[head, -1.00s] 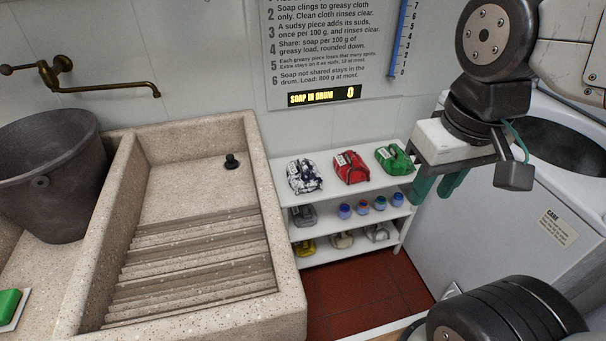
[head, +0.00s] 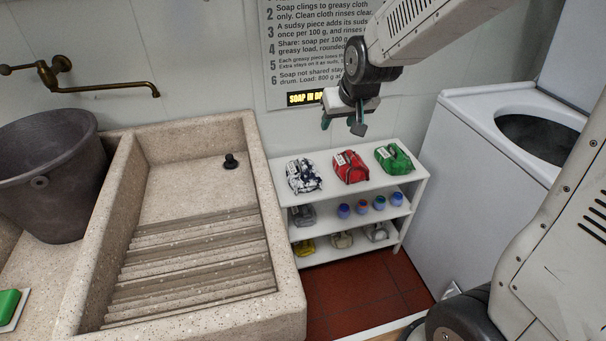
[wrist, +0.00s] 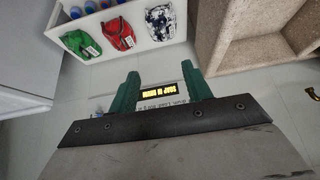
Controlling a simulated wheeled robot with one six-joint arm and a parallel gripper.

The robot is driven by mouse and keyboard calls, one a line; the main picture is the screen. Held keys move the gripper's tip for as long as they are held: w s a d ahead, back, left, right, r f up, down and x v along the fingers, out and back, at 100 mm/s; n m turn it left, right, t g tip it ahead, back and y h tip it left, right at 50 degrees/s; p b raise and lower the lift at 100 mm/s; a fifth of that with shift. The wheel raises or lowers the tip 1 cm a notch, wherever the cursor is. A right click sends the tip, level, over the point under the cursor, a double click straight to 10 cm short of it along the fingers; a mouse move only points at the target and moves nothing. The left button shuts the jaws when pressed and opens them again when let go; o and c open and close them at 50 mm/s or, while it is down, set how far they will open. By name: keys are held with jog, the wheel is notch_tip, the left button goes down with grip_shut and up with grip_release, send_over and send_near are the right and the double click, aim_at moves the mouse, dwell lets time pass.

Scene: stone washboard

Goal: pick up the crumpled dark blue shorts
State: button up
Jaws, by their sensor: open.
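A crumpled dark blue and white patched cloth (head: 304,175) with a white tag lies at the left end of the top shelf. It is the only dark blue cloth I can make out, and I cannot tell its garment shape. It also shows in the wrist view (wrist: 161,22) near the top edge. My gripper (head: 342,124) is open and empty, in the air above the shelf, in front of the wall sign. Its green fingers (wrist: 160,72) stand apart in the wrist view, with no cloth between them.
A red cloth (head: 351,168) and a green cloth (head: 394,159) lie to the right on the white shelf unit (head: 416,190). Lower shelves hold small jars and other bundles. A stone washboard sink (head: 255,190) stands left, a white washer (head: 470,190) right.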

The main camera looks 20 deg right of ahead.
jog(key=w+f+t, duration=0.1)
jog(key=w+f, duration=0.5)
jog(key=w, duration=0.1)
jog(key=t, duration=0.3)
send_near(304, 165)
notch_tip(304, 165, up, 7)
jog(key=f+t, duration=0.1)
jog(key=f, duration=0.3)
jog(key=w+f, duration=0.1)
jog(key=f, duration=0.2)
jog(key=w+f+t, duration=0.1)
jog(key=f, duration=0.3)
jog(key=shift+w+a+f+t, duration=0.15)
jog(key=shift+a+f+t, duration=0.15)
jog(key=shift+a, duration=0.05)
jog(key=x, duration=0.7)
jog(key=shift+w+d+r, duration=0.2)
jog(key=shift+w+d, duration=0.15)
jog(key=shift+w, duration=0.05)
jog(key=shift+r, duration=0.1)
grip_shut()
